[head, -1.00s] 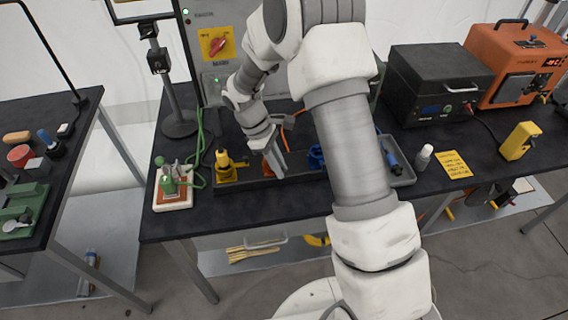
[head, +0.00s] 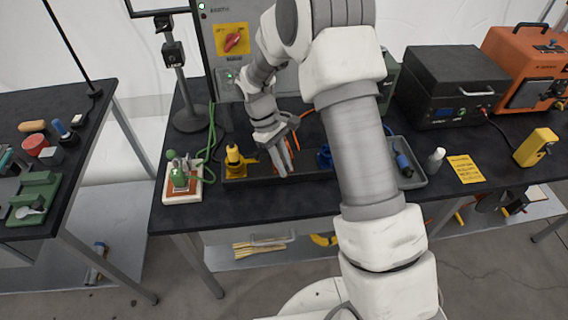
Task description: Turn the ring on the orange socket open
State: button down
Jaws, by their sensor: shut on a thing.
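My gripper (head: 284,172) points down at the orange socket (head: 280,163) in the middle of the dark tray (head: 314,170) on the workbench. Its fingers are shut on the orange socket's ring. The fingers hide most of the socket and the ring, so I cannot tell how far the ring is turned. An orange cable (head: 303,130) runs behind my gripper.
A yellow socket (head: 236,160) stands left of my gripper and a blue socket (head: 325,157) right of it. A grey tray (head: 413,180) holds a blue connector (head: 403,163). The bench front (head: 300,203) is clear.

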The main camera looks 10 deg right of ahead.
jog(key=c, duration=0.8)
grip_release()
jog(key=shift+c, duration=0.2)
jog(key=v, duration=1.7)
jog(key=shift+r, duration=0.25)
jog(key=shift+a, duration=0.1)
